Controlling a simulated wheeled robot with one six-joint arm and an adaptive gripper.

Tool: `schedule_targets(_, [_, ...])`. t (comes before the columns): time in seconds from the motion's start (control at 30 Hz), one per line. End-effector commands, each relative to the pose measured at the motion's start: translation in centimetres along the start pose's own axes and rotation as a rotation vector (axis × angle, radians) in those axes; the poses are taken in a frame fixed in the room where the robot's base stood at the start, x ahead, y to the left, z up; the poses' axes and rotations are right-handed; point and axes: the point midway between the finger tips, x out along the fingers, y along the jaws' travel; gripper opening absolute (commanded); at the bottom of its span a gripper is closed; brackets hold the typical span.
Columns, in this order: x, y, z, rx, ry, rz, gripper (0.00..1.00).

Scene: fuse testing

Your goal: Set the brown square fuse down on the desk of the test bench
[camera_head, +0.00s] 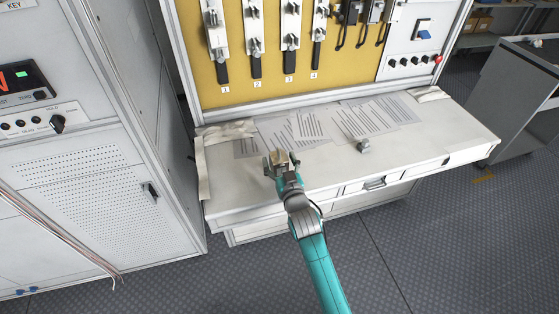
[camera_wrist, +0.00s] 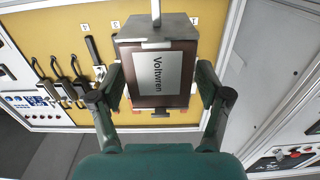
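The brown square fuse (camera_wrist: 188,62) fills the middle of the wrist view. It has a pale label reading "Voltwren" and metal ends. My gripper (camera_wrist: 158,85) has one finger on each side of the fuse and is shut on it. In the head view, my gripper (camera_head: 282,163) is over the left part of the test bench desk (camera_head: 240,188), with the fuse (camera_head: 276,157) at its tip. I cannot tell whether the fuse touches the desk or hangs just above it.
Printed papers (camera_head: 312,126) lie along the back of the desk. A small grey metal piece (camera_head: 363,146) sits right of my gripper. The yellow panel (camera_head: 270,88) with numbered fuse holders rises behind. A grey cabinet (camera_head: 75,175) stands left. The desk's front right is clear.

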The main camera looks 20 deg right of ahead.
Motion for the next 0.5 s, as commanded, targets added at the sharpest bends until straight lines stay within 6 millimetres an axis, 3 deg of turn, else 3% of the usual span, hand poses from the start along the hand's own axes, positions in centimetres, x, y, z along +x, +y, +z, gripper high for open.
schedule_targets(0.3, [-0.1,0.0,-0.3,-0.001,0.001,0.0,0.77])
schedule_targets(0.5, [-2.6,0.0,-0.2,0.0,-0.001,0.0,0.77])
